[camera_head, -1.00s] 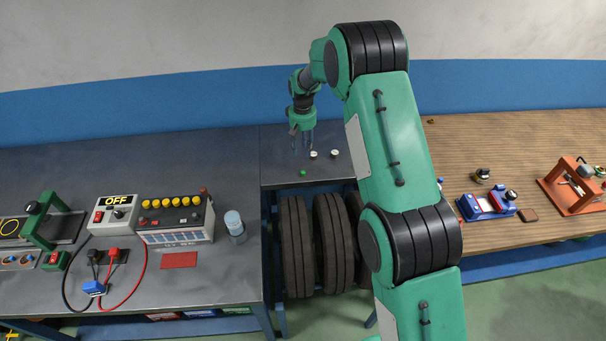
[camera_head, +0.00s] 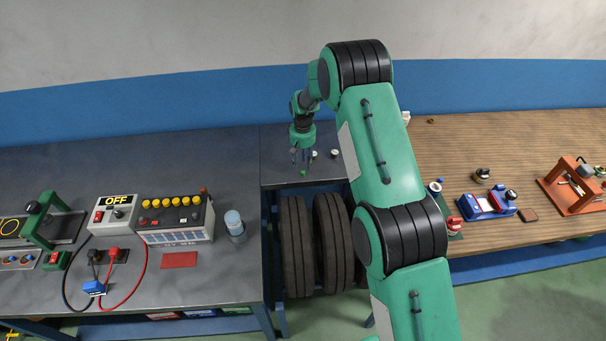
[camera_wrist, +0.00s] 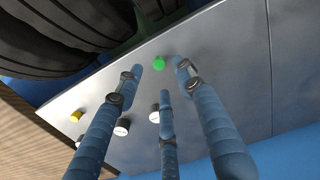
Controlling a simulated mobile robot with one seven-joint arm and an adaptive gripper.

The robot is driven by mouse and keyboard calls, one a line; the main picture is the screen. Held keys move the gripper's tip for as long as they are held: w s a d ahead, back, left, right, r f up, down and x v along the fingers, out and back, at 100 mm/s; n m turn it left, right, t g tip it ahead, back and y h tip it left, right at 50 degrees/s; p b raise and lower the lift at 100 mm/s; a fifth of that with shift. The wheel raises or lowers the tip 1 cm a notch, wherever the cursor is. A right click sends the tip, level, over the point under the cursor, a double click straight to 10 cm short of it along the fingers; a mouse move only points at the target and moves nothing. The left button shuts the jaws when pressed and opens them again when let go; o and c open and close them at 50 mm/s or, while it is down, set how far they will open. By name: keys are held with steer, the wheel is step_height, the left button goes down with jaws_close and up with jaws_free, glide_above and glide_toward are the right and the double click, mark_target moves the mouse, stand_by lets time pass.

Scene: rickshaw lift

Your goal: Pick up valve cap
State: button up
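A small round green piece (camera_head: 303,172), which looks like a valve cap, lies near the front edge of the grey middle table (camera_head: 272,172). My gripper (camera_head: 301,160) is just above and behind it, fingers pointing down. In the wrist view the green piece (camera_wrist: 158,62) shows between and beyond the spread fingertips of my gripper (camera_wrist: 159,78). The fingers are open and nothing is held. Whether any finger touches the green piece cannot be told.
Two small white-topped dark pieces (camera_wrist: 121,127) (camera_wrist: 154,112) and a yellow piece (camera_wrist: 77,116) stand on the same table. Black tyres (camera_head: 297,245) stand below its front edge. A cluttered grey bench (camera_head: 235,280) is at left, a wooden bench (camera_head: 530,130) at right.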

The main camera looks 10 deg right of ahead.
mark_target(303, 172)
steer(key=shift+f, duration=0.1)
stand_by(0.3)
steer(key=shift+d+f, duration=0.1)
steer(key=shift+f, duration=2.4)
steer(key=c, duration=0.9)
